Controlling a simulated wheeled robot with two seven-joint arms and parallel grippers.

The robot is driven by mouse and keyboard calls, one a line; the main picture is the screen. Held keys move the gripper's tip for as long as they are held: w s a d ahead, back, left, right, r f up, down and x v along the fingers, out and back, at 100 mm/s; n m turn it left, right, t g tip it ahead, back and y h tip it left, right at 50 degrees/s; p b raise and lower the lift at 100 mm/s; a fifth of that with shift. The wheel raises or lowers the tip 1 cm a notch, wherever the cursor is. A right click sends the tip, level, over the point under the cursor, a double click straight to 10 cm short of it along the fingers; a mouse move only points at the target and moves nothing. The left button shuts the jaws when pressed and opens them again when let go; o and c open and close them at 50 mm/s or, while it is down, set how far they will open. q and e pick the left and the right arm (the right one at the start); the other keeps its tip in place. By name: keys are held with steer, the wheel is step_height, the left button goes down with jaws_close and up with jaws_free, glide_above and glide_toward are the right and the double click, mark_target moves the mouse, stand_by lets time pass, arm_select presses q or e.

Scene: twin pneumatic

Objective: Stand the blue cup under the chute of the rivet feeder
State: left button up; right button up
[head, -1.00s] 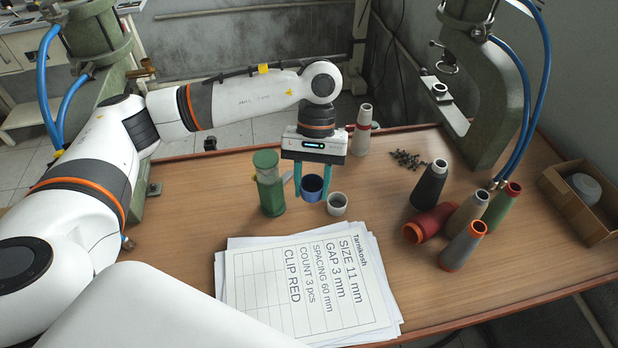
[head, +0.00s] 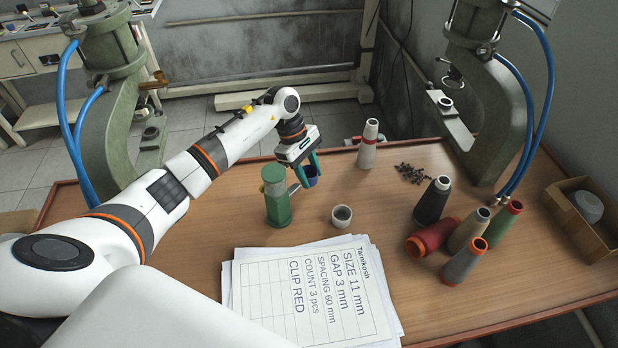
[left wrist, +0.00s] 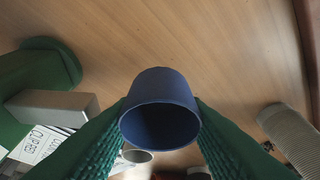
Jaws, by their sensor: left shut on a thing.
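My left gripper (head: 308,170) is shut on the blue cup (head: 311,177), behind and slightly right of the green rivet feeder (head: 277,200). The cup's dark blue body fills the middle of the left wrist view (left wrist: 160,98), between two green fingers. The feeder's small grey chute (head: 293,188) sticks out on its right side, near the cup but apart from it. In the left wrist view the grey chute (left wrist: 52,106) is left of the cup, beside the green feeder body (left wrist: 35,72). I cannot tell whether the cup touches the table. My right gripper is not in view.
A grey cup (head: 341,216) stands on the table in front of the blue cup. A white cone (head: 368,148) stands behind right. Several cones, loose dark rivets (head: 412,173) and a cardboard box (head: 580,220) are at right. Printed sheets (head: 305,290) lie in front.

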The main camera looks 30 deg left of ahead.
arm_select(q)
step_height(320, 180, down, 3)
steer(key=shift+f+p, duration=0.1)
steer(key=shift+p, duration=0.35)
steer(key=shift+f, duration=0.15)
steer(key=shift+f+b, duration=0.15)
steer(key=shift+b, duration=0.2)
steer(key=o, duration=0.7)
